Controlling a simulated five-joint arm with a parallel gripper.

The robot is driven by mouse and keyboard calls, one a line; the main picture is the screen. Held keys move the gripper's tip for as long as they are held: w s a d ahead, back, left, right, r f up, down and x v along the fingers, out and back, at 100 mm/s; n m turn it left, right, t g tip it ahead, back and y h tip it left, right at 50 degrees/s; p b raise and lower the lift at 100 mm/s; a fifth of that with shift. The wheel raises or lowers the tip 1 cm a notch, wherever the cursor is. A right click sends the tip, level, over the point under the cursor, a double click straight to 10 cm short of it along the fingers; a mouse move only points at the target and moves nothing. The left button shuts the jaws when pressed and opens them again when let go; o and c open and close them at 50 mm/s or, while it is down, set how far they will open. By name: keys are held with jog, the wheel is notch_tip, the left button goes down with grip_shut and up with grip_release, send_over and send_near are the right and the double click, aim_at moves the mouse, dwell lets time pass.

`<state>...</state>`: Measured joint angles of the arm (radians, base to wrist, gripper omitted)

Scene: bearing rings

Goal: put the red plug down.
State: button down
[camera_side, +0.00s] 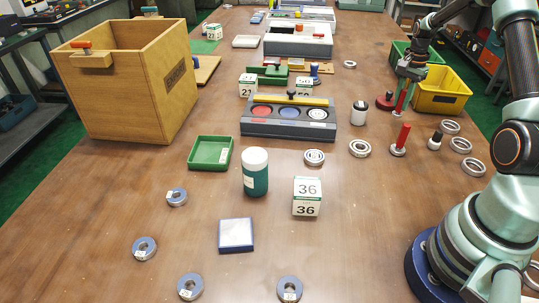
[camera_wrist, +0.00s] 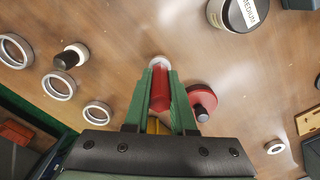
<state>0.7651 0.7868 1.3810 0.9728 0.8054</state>
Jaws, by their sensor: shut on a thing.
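My gripper (camera_wrist: 160,88) is shut on the red plug (camera_wrist: 160,92), a slim red cylinder between the green fingers. The plug also shows in the side view (camera_side: 401,98), pointing down below my gripper (camera_side: 405,84). Whether its lower end touches the table I cannot tell. A pale round part shows at the plug's far end in the wrist view; whether it belongs to the plug is unclear. A red peg (camera_side: 401,139) on a pale round base stands nearer the side camera. A red disc with a dark knob (camera_side: 385,101) stands just left of the held plug.
A yellow bin (camera_side: 441,90) and a green bin (camera_side: 428,56) stand behind and right of my gripper. A black-topped white piece (camera_side: 435,141) and several bearing rings (camera_side: 460,145) lie to the right. A white-labelled jar (camera_side: 359,113) stands left. Bare table shows between these pieces.

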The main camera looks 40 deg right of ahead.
aim_at(397, 113)
jog(key=shift+f, duration=1.55)
jog(key=shift+f, duration=0.1)
jog(key=c, duration=0.8)
grip_release()
jog(key=shift+o, duration=0.2)
